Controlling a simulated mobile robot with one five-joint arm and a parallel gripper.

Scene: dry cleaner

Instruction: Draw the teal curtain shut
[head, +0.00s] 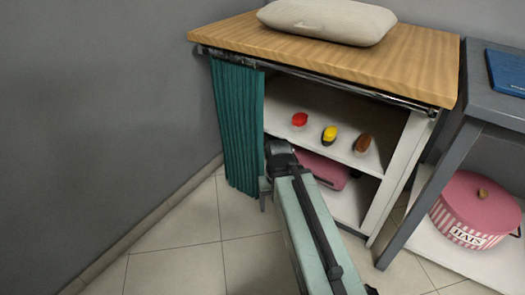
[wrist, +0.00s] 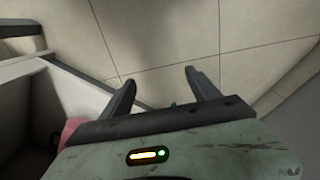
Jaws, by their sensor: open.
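The teal curtain (head: 238,125) hangs from a metal rail under the wooden cabinet top. It is bunched in upright folds at the left end of the cabinet front, and the rest of the front is uncovered. My gripper (head: 267,182) is low beside the curtain's right edge, in front of the cabinet; my arm partly hides it. In the wrist view my gripper (wrist: 160,77) shows two dark fingers spread apart, with floor tiles beyond them. I cannot make out the curtain between the fingers there. Whether the gripper touches the curtain is unclear.
The metal rail (head: 330,80) runs along the front to the right. Red, yellow and brown items sit on the cabinet shelf (head: 285,123), with a pink thing (head: 325,170) below. A grey table with a pink hats tin (head: 475,210) stands at right. Tiled floor (head: 170,245) is free at left.

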